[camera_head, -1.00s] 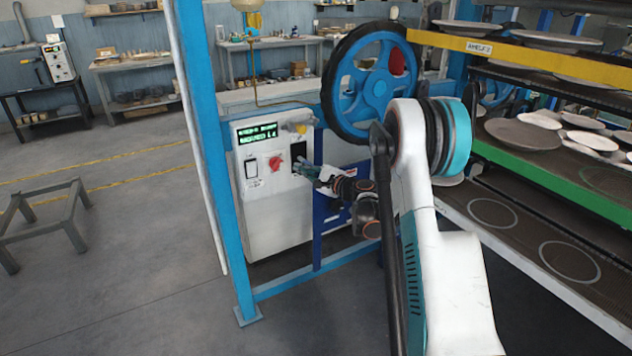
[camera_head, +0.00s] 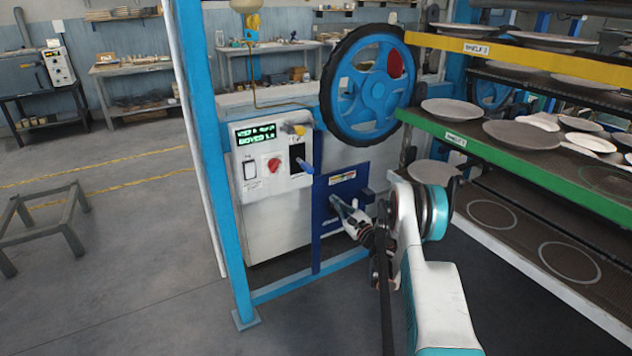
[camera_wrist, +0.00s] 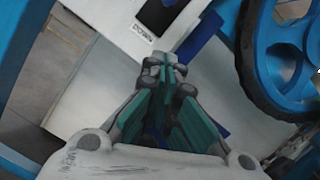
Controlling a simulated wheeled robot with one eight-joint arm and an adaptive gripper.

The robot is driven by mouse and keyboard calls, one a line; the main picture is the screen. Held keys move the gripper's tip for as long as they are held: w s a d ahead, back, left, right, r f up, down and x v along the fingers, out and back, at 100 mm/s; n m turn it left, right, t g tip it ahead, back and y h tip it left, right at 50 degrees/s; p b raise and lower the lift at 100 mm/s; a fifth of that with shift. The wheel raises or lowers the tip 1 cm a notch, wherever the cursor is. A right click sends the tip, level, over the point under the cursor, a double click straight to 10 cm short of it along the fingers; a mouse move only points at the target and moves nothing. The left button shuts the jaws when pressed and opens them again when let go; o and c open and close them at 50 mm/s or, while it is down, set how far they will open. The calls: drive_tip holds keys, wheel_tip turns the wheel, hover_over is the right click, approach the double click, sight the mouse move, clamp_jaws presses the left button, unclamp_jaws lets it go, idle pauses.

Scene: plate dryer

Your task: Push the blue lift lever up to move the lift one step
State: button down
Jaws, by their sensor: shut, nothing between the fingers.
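The blue lift lever (camera_head: 306,166) sticks out of a dark upright slot (camera_head: 297,152) on the right side of the white control box (camera_head: 262,180). It sits toward the slot's lower end. My gripper (camera_head: 335,202) is shut and empty. It is below and to the right of the lever, apart from it, in front of the dark blue panel (camera_head: 335,235). In the wrist view the shut fingers of my gripper (camera_wrist: 170,62) are in the middle, with a white surface behind. I cannot tell the lever for sure there.
The control box has a green-lit display (camera_head: 256,134) and a red knob (camera_head: 273,164). A large blue wheel (camera_head: 372,85) stands above the blue panel. Shelves with several plates are at right, with a green shelf edge (camera_head: 540,175). A blue frame post (camera_head: 212,150) stands at left.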

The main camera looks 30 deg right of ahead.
sight(304, 165)
drive_tip(key=w+a+r+b, duration=0.3)
drive_tip(key=w+r+b, duration=0.1)
drive_tip(key=w, duration=0.5)
drive_tip(key=shift+w+a+r, duration=0.15)
drive_tip(key=shift+w+r, duration=0.15)
drive_tip(key=shift+r, duration=0.6)
